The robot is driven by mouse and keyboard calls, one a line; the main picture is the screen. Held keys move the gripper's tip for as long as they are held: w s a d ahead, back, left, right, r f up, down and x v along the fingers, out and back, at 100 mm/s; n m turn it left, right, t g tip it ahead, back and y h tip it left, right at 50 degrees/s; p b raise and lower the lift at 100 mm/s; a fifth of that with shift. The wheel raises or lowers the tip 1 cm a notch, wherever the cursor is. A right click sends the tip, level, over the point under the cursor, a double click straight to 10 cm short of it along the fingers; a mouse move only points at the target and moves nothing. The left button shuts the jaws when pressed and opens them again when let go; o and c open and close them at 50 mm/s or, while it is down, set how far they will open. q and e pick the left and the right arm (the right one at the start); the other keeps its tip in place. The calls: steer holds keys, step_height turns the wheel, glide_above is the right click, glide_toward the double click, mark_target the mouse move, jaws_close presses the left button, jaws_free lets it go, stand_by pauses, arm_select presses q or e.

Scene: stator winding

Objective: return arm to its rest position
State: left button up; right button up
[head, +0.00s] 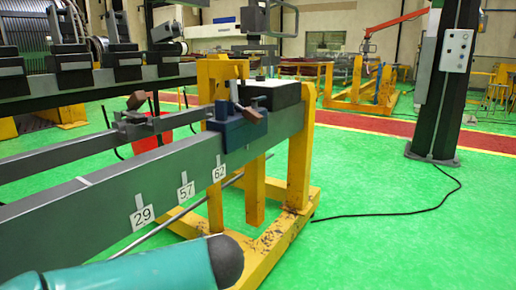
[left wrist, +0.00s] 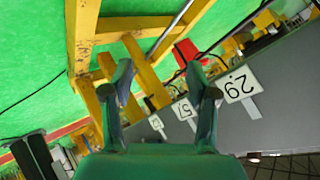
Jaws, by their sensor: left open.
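My left gripper (left wrist: 159,74) shows in the left wrist view with its two dark fingers apart and nothing between them. Beyond the fingers are the yellow stand and the grey beam, and no contact with them shows. In the head view a teal link of my left arm with a dark rounded end comes in from the bottom left, in front of the beam. The left gripper's fingers do not show in the head view. My right gripper is in neither view.
A long grey beam (head: 110,213) with number tags 29, 57 and 62 runs beside my left arm. Its yellow stand (head: 298,165) rests on the green floor (head: 400,240). A blue clamp block (head: 237,128) sits on the beam. A black post (head: 447,80) stands right; floor between is mostly open.

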arm_select(q)
steer(key=s+d+f+m+g+h, duration=0.1)
steer(key=s+f+g+h, duration=0.15)
steer(key=f, duration=0.65)
steer(key=s+d+f+g+h, duration=0.1)
steer(key=s+f+g, duration=0.15)
steer(key=f, duration=0.55)
steer(key=s+d+f+m+g+h, duration=0.1)
steer(key=s+d+f+h, duration=0.15)
steer(key=f, duration=0.65)
steer(key=s+a+f+n+g+h+p, duration=0.1)
steer(key=s+f+n+h, duration=0.15)
steer(key=s+f, duration=0.55)
steer(key=s+a+f+n+g+h, duration=0.1)
steer(key=s+f+n, duration=0.3)
steer(key=s+f, duration=0.4)
step_height(320, 180, up, 38)
steer(key=p, duration=3.8)
steer(key=shift+r, duration=0.15)
